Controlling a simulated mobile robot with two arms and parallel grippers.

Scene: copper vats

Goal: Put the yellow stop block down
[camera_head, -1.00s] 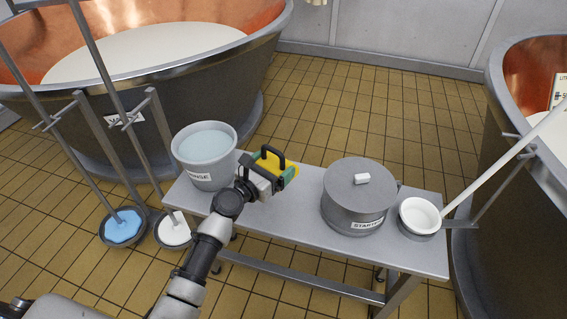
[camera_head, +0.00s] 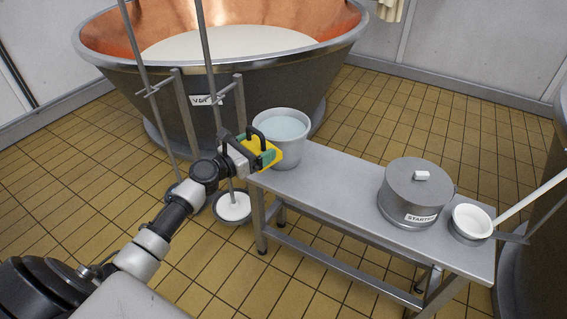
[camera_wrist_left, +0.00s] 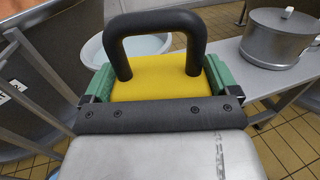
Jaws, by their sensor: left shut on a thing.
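The yellow stop block (camera_head: 268,150) is in my left gripper (camera_head: 257,157), at the left end of the bench. In the left wrist view the block (camera_wrist_left: 160,82) sits between the green fingers, with the handle towards the camera. My left gripper is shut on it. In the head view the block overlaps the bench's left end and the front of the grey bucket. I cannot tell whether it touches either. My right gripper is not in view.
The metal bench (camera_head: 330,185) carries the grey bucket (camera_head: 295,148) of pale liquid, a lidded starter pot (camera_head: 415,195) and a white bowl (camera_head: 471,221). Its middle is clear. A copper vat (camera_head: 340,45) stands behind. Poles and a white disc (camera_head: 233,207) are at left.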

